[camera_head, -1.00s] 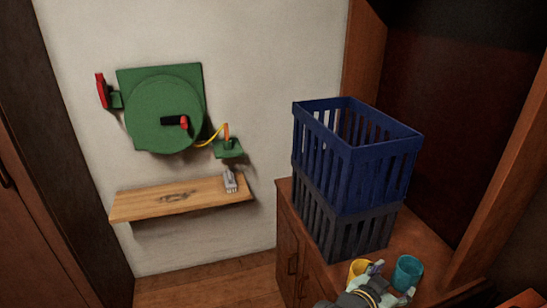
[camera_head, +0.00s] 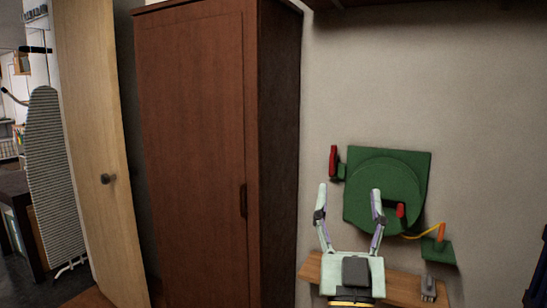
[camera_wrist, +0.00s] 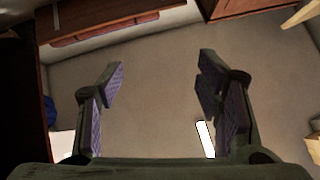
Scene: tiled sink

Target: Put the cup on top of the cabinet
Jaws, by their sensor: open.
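No cup shows in either view now. A tall reddish-brown cabinet (camera_head: 195,150) with a dark handle stands left of centre in the head view; its top is at the upper picture edge. My gripper (camera_head: 349,190) is raised in front of the wall, to the right of this cabinet, with its fingers spread wide. In the wrist view my gripper (camera_wrist: 158,75) is open, with nothing between its fingers.
A green wall-mounted reel (camera_head: 385,195) hangs behind my gripper, above a wooden shelf (camera_head: 400,288) holding a small grey object (camera_head: 428,287). A pale door (camera_head: 95,150) and a striped ironing board (camera_head: 52,170) stand at the left.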

